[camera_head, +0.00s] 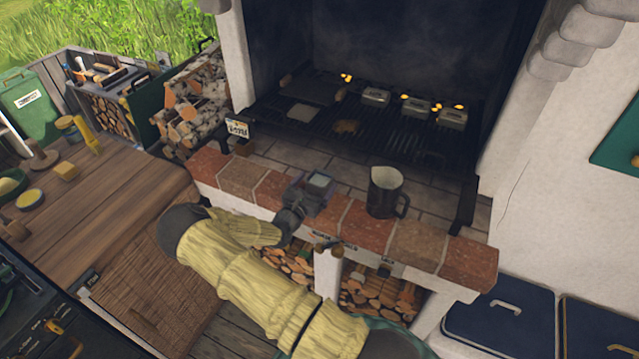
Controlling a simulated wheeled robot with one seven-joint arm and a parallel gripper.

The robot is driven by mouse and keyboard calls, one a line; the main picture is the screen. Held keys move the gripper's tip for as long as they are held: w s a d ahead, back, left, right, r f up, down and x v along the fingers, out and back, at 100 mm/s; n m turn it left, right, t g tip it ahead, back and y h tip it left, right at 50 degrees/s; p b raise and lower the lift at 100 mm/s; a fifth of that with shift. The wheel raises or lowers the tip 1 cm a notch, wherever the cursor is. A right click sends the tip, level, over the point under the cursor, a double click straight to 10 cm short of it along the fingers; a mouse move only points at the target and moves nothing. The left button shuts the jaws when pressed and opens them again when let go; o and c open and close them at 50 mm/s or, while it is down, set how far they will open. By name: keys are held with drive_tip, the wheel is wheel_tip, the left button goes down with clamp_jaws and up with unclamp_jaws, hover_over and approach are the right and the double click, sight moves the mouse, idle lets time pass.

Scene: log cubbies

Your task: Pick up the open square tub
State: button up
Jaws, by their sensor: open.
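A small square tub (320,181) with a dark rim and a pale greenish inside shows on the brick ledge of the grill. Its open top faces up. My gripper (308,196) is right at the tub's near left side, with my arm reaching in from the lower right. The gripper is open. Its dark fingers blend with the tub's sides, so I cannot tell whether they touch it. The tub's lower part is partly hidden by the gripper.
A dark metal jug (384,190) stands close to the right on the ledge. Behind is a grill grate (335,125) with several metal blocks and small flames. A wooden counter (120,205) with small items lies left. Firewood (375,297) fills the cubbies below.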

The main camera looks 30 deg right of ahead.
sight(324, 172)
drive_tip(key=x, duration=0.3)
drive_tip(key=shift+d+p, duration=0.1)
drive_tip(key=shift+p, duration=0.2)
drive_tip(key=shift+s, duration=0.1)
drive_tip(key=c, duration=1.2)
drive_tip(key=shift+r, duration=0.2)
drive_tip(key=shift+r+b, duration=1.25)
drive_tip(key=shift+r, duration=3.55)
